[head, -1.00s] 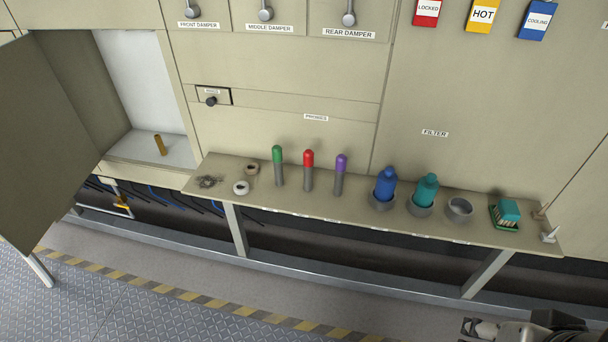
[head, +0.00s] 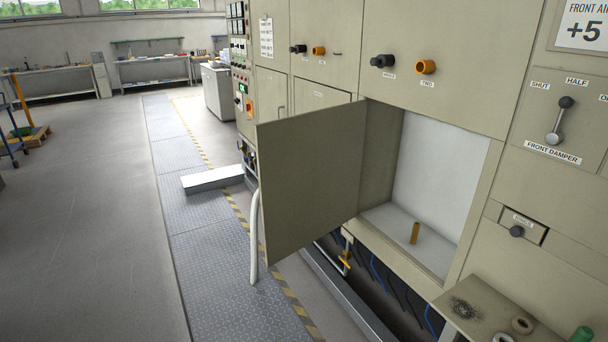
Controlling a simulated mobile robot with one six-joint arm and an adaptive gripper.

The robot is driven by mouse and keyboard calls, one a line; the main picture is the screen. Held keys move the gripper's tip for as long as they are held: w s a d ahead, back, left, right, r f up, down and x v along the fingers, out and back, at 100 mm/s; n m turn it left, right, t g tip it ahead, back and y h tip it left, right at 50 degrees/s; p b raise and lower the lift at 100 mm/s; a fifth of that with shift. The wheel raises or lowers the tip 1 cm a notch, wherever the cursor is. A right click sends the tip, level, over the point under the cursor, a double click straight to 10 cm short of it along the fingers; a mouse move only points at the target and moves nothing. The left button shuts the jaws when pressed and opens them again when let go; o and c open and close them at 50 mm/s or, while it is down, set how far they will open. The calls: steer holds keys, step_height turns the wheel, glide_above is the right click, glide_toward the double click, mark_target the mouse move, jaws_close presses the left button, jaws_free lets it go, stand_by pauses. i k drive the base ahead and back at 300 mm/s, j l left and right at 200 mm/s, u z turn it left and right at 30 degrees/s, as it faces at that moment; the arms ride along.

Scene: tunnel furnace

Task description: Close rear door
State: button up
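A beige door (head: 312,180) stands swung open in the head view, hinged on the left side of a compartment (head: 440,185) in the furnace front. Its plain inner or outer face is toward me, and I cannot tell whether this is the rear door. The compartment has a white back wall and a pale floor with a small brass-coloured cylinder (head: 415,232) standing on it. No handle shows on the door. My gripper is not in view.
A shelf (head: 475,308) with a wire tangle and rings juts out at the lower right. A pale step (head: 213,178) lies on the floor left of the door. A white curved post or hose (head: 254,236) stands by the door's lower edge. Open floor (head: 90,220) is on the left.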

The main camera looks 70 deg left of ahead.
mark_target(309, 165)
steer(key=k+j+u, duration=0.15)
steer(key=j, duration=1.5)
steer(key=k+j+u, duration=0.1)
steer(key=j, duration=1.6)
steer(key=k+j+u, duration=0.15)
steer(key=j, duration=1.55)
